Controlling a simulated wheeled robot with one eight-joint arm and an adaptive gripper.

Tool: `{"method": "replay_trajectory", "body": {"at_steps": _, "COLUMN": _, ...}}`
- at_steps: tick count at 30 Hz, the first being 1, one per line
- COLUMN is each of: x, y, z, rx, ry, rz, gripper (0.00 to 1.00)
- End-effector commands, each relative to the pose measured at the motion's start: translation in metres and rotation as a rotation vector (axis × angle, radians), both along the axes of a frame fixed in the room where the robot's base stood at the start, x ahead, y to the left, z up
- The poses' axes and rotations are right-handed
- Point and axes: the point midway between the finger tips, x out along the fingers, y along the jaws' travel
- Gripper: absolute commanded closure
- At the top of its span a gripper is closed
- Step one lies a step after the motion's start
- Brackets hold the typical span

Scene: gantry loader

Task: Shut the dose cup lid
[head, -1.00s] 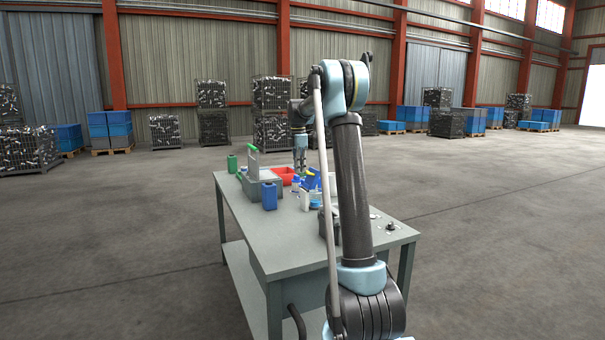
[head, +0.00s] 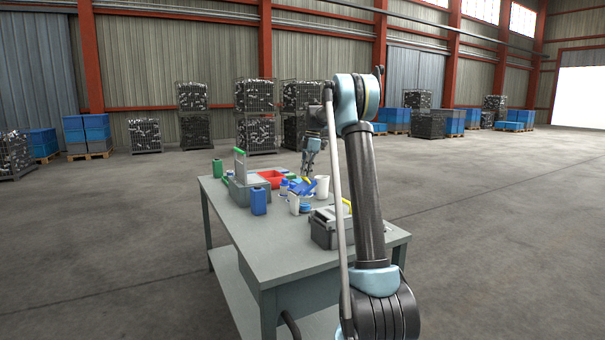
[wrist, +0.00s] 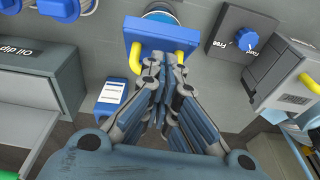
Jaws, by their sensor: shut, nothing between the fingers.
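A blue lid plate (wrist: 150,50) with a yellow handle shows at the top of the wrist view, in front of a round blue-rimmed part that I take for the dose cup (wrist: 160,16). In the head view the blue lid (head: 305,188) looks tilted up among the items on the table. My gripper (wrist: 172,62) is shut and empty, its fingertips overlapping the plate's lower edge and handle. I cannot tell whether they touch. In the head view my gripper (head: 308,170) is just above the lid.
The table (head: 280,255) also holds a grey box with a yellow handle (wrist: 285,85), a blue knob (wrist: 247,41), a box marked "oil dip" (wrist: 35,90), a red tray (head: 271,178), a blue canister (head: 258,201) and a white cup (head: 322,186). The front left tabletop is clear.

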Motion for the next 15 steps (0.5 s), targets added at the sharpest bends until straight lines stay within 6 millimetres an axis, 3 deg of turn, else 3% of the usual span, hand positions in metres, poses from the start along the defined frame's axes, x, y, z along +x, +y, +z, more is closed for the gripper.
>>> {"method": "replay_trajectory", "body": {"at_steps": 15, "x": 0.0051, "y": -0.0107, "z": -0.0088, "rx": -0.001, "ry": 0.0, "rz": 0.0, "gripper": 1.0}}
